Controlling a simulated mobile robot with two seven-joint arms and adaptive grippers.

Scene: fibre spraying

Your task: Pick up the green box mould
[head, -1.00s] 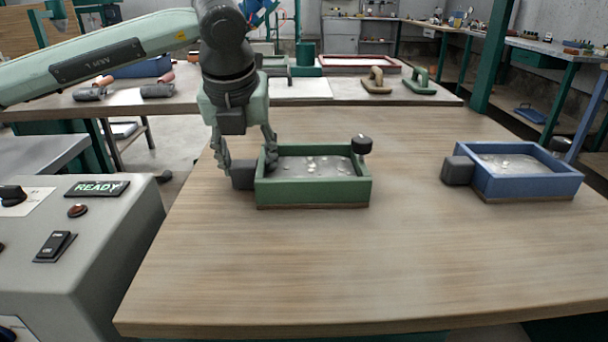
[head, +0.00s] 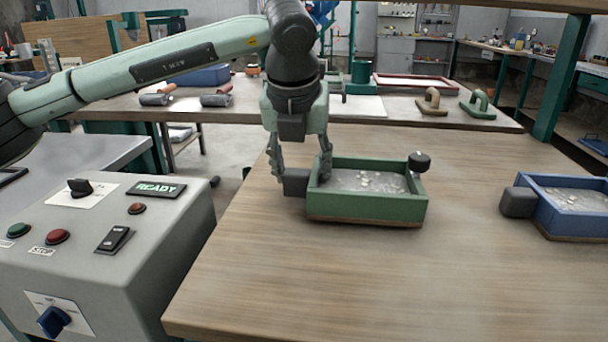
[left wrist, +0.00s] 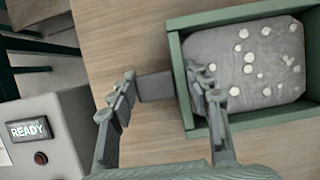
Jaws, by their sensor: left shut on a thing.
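The green box mould (head: 367,208) sits on the wooden table, with a grey bed and several pale round pieces inside. A dark grey block (head: 295,182) is on its left side and a black knob (head: 419,162) is at its back right corner. My left gripper (head: 301,172) points down and is shut on the mould at its left side. In the left wrist view, one finger is outside the block and the other is over the mould's left wall (left wrist: 182,85). No gap under the mould can be made out. My right gripper is not in view.
A blue box mould (head: 570,217) with a similar grey block stands at the right. The wooden table (head: 400,290) is clear in front and between the moulds. A grey control console (head: 150,255) with a READY sign stands at the left. Trowels (head: 432,102) and rollers lie on the back table.

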